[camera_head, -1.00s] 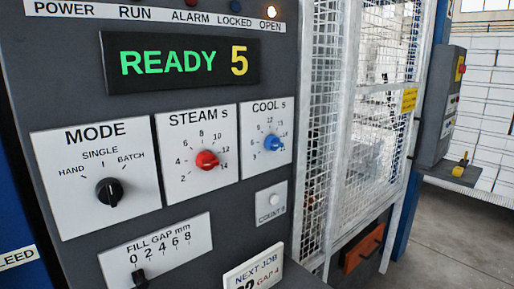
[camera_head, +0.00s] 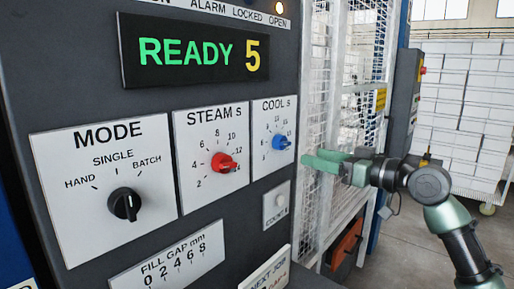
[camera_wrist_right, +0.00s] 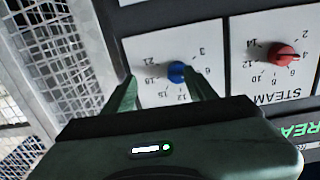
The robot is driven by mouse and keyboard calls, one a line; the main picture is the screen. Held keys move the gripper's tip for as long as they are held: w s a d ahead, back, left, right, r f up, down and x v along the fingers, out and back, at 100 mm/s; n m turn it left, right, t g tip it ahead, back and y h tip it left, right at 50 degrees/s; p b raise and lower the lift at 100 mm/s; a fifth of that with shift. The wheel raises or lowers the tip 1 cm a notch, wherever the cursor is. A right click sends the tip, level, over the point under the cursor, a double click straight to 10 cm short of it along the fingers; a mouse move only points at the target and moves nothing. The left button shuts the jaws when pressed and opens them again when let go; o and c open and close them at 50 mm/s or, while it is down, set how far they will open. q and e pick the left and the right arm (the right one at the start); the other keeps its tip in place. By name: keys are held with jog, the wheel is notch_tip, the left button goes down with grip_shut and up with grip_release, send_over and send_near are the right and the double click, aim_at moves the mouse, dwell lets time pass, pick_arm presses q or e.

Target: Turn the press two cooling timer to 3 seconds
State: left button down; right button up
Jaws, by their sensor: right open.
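The blue COOL s knob (camera_head: 281,142) sits on its white dial plate (camera_head: 273,113), right of the STEAM dial. I cannot read its exact setting. My right gripper (camera_head: 313,158) is open and empty, to the right of the knob and in front of the mesh guard. In the right wrist view the blue knob (camera_wrist_right: 177,72) appears upside down, ahead of the open fingers (camera_wrist_right: 161,86) and nearer the right-hand one. The fingers do not visibly touch it. My left gripper is not in view.
The red STEAM s knob (camera_head: 224,162) sits close to the left of the COOL dial, with the black MODE knob (camera_head: 125,204) farther left. The display (camera_head: 190,50) reads READY 5. A white button (camera_head: 280,200) lies below the dial. The mesh guard (camera_head: 335,110) stands at right.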

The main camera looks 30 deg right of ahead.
aim_at(288, 145)
jog(key=shift+n+y, duration=0.5)
jog(key=w+a+r+p, duration=0.1)
jog(key=w+a+p, duration=0.1)
jog(key=w+a, duration=0.1)
jog(key=w+a+r+p, duration=0.1)
jog(key=w+p, duration=0.1)
jog(key=shift+w+a+r, duration=0.15)
jog(key=shift+a+r, duration=0.15)
jog(key=shift+a, duration=0.1)
jog(key=shift+w+a+f, duration=0.15)
jog(key=shift+w+f, duration=0.05)
jog(key=shift+w, duration=0.2)
grip_shut()
jog(key=shift+n+b, duration=2.85)
jog(key=shift+n, duration=1.15)
